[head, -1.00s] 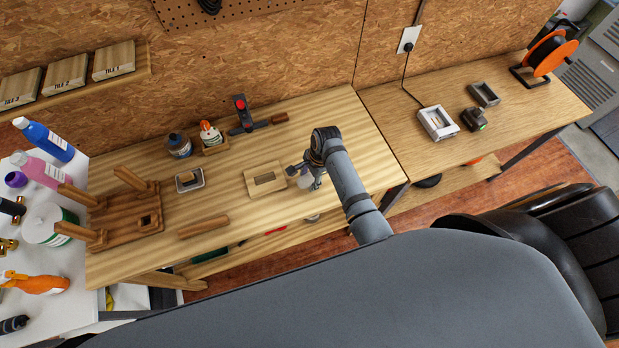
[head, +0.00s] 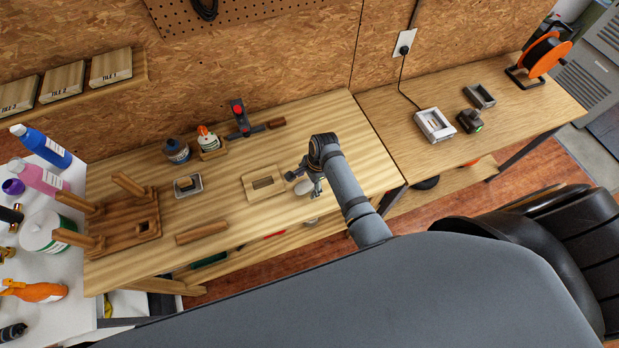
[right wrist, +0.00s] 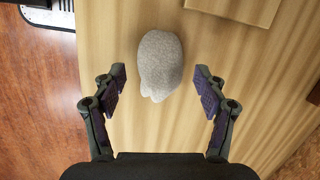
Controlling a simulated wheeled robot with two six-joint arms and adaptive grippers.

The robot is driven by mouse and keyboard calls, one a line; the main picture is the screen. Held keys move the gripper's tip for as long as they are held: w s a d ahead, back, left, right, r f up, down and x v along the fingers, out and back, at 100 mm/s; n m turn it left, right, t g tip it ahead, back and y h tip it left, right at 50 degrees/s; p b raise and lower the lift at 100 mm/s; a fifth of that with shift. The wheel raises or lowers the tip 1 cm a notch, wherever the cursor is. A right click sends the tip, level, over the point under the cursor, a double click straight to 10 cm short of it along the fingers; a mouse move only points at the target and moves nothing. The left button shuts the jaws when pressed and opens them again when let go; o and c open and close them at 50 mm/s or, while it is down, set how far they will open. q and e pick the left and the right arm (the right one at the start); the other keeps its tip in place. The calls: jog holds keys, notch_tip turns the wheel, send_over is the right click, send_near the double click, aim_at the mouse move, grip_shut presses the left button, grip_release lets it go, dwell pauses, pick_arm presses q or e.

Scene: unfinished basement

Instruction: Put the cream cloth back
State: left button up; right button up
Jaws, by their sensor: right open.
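The cloth (head: 303,187) is a small pale, grey-white bundle lying on the wooden workbench (head: 222,208), just right of a slotted wooden block. In the right wrist view the cloth (right wrist: 160,64) looks rounded and crumpled. It lies beyond my fingertips, roughly centred between them. My right gripper (head: 305,184) is over the bench beside the cloth and partly covers it in the head view. In the right wrist view my right gripper (right wrist: 160,92) is open, with its pads wide apart and nothing between them. My left gripper is not in view.
The slotted wooden block (head: 263,183) is left of the cloth. A small tray (head: 188,185), a loose wooden bar (head: 202,232) and a wooden rack (head: 125,235) are farther left. A glue bottle (head: 207,138) stands behind. The bench's front edge is close to the cloth.

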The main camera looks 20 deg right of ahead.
jog(key=b+v, duration=0.1)
jog(key=v, duration=1)
jog(key=shift+r+b, duration=0.3)
jog(key=shift+r, duration=0.15)
